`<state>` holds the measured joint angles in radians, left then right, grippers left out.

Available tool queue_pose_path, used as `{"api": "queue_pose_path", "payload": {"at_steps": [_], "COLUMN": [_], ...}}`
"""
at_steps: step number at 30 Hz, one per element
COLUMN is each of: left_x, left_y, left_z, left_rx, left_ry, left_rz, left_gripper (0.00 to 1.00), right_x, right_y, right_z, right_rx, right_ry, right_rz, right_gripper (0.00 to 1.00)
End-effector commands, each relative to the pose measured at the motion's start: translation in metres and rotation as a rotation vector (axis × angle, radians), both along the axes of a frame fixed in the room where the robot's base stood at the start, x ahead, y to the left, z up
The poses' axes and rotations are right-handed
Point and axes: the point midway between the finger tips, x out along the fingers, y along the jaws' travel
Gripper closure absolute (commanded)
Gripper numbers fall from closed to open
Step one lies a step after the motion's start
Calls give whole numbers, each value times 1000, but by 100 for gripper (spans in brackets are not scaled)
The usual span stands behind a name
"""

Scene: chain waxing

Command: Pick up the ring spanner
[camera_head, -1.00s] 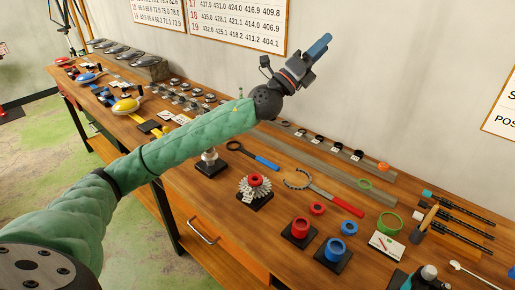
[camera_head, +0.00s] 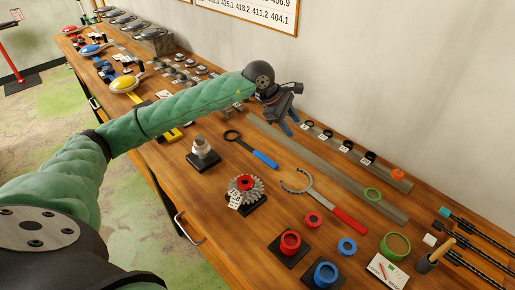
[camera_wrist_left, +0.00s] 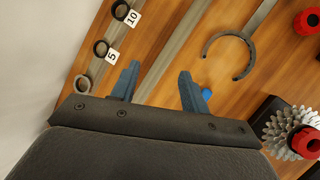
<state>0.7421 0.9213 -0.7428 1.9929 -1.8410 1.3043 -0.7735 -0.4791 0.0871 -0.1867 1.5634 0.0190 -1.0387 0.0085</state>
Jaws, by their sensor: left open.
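The ring spanner (camera_head: 248,147) lies flat on the wooden bench, with a dark ring at its upper-left end and a blue handle. My left gripper (camera_head: 290,122) is open and empty, pointing down above the back of the bench, beyond and to the right of the spanner, not touching it. In the left wrist view, the two blue fingers (camera_wrist_left: 158,78) are spread apart. A small blue bit, likely the spanner's handle (camera_wrist_left: 207,94), shows beside the right finger; the rest is hidden by the gripper. My right gripper is not in view.
A hook spanner with a red handle (camera_head: 348,220) lies right of the ring spanner. A sprocket (camera_head: 245,188) and a metal part on a black base (camera_head: 203,152) stand in front. Grey rails (camera_head: 320,160) and numbered rings run along the back by the wall.

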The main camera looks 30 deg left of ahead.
Motion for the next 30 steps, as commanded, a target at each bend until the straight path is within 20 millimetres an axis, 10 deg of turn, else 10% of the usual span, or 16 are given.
{"api": "queue_pose_path", "payload": {"at_steps": [12,30], "left_x": [-48,-52], "left_y": [85,88], "left_z": [-29,-57], "left_rx": [499,518], "left_ry": [210,213], "left_rz": [-228,-295], "left_gripper": [55,55], "right_x": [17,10], "right_y": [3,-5], "right_z": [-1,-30], "right_rx": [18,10], "right_ry": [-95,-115], "right_rz": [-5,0], "right_gripper": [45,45]}}
